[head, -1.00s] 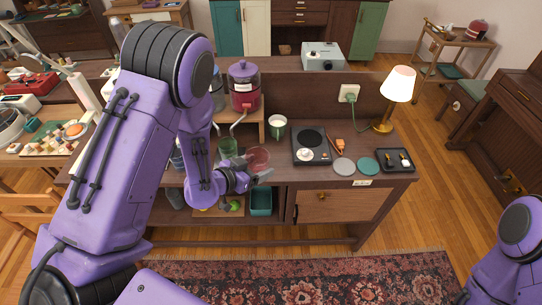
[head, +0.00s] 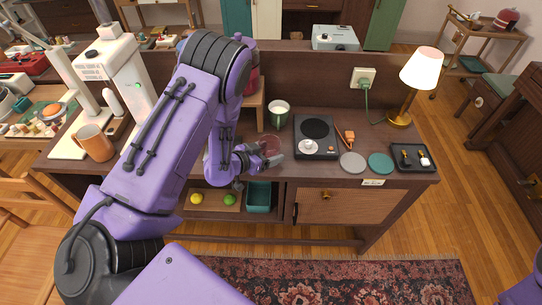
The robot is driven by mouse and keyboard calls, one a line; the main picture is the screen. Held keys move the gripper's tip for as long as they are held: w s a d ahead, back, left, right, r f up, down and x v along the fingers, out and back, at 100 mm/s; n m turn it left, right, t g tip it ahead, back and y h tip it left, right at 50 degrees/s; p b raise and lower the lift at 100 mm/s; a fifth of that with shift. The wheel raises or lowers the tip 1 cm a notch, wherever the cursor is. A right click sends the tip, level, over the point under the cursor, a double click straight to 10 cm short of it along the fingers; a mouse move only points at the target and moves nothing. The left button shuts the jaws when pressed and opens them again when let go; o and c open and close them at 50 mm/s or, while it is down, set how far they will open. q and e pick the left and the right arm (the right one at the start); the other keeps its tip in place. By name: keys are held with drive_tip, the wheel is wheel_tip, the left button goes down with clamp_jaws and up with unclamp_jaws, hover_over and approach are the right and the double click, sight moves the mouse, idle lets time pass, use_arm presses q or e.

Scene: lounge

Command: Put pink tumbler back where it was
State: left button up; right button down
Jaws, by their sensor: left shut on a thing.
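The pink tumbler (head: 269,146) is a clear, pinkish cup at the front left part of the sideboard top (head: 295,170). My left gripper (head: 268,160) is shut on it, low at its near side. The tumbler looks upright; whether its base touches the wood I cannot tell. My left arm hides the sideboard top to the left of it. Only a bit of my right arm shows at the lower right edge, and its gripper is out of view.
An orange mug (head: 93,143) stands far left.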

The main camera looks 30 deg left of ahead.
use_arm(q)
drive_tip(key=shift+s, duration=0.25)
drive_tip(key=o, duration=1.2)
drive_tip(key=shift+o, duration=0.7)
drive_tip(key=shift+w+f, duration=0.1)
drive_tip(key=shift+w, duration=0.05)
drive_tip(key=shift+r, duration=0.3)
drive_tip(key=b+v, duration=0.3)
drive_tip(key=v, duration=0.9)
